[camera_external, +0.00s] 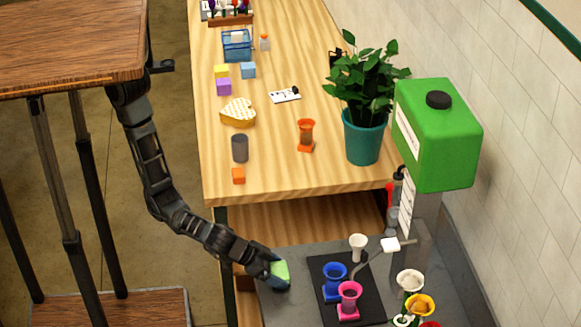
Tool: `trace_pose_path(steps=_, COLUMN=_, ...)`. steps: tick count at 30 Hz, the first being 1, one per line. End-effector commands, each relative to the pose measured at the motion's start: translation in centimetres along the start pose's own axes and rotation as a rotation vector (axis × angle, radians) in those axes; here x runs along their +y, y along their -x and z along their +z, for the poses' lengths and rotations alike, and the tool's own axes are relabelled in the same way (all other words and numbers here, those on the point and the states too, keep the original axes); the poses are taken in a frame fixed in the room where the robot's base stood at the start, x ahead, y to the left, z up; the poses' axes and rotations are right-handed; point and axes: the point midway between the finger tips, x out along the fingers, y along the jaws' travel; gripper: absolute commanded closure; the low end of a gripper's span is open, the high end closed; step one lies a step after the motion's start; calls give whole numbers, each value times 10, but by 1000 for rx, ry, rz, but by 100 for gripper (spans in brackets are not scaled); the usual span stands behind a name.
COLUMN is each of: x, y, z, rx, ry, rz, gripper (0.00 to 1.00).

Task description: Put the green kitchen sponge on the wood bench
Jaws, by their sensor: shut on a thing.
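The green sponge (281,271) is a small light-green block in my gripper (277,274). My gripper is shut on it, and its dark fingers hide part of the sponge. The gripper is low in the picture, at the left edge of the grey counter; I cannot tell whether the sponge touches the counter. The light wood bench (275,178) stands beyond, up the picture from the gripper, with its front edge nearest.
A black mat (325,265) with small vases lies right of the gripper. The bench's front middle is clear.

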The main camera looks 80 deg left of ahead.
Motion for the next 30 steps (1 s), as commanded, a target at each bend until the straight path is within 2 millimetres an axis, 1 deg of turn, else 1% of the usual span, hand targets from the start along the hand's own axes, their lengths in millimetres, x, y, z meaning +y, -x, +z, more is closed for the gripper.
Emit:
trace_pose_path(steps=5, x=1, y=10, z=-11, rx=3, ry=3, rz=3, gripper=45)
trace_pose_path(steps=9, x=1, y=27, z=-28, rx=4, ry=5, rz=4, gripper=45)
trace_pose_path(steps=11, x=8, y=40, z=-25, rx=3, ry=-1, rz=6, gripper=45)
trace_pose_path(steps=18, x=34, y=97, z=-14, rx=4, ry=0, rz=6, gripper=45)
trace_pose_path(steps=21, x=43, y=116, z=-10, rx=3, ry=0, rz=6, gripper=45)
trace_pose_path(steps=27, x=53, y=141, z=-6, rx=2, ry=0, rz=2, gripper=45)
trace_pose_path(steps=30, x=55, y=147, z=-5, rx=1, ry=0, rz=1, gripper=45)
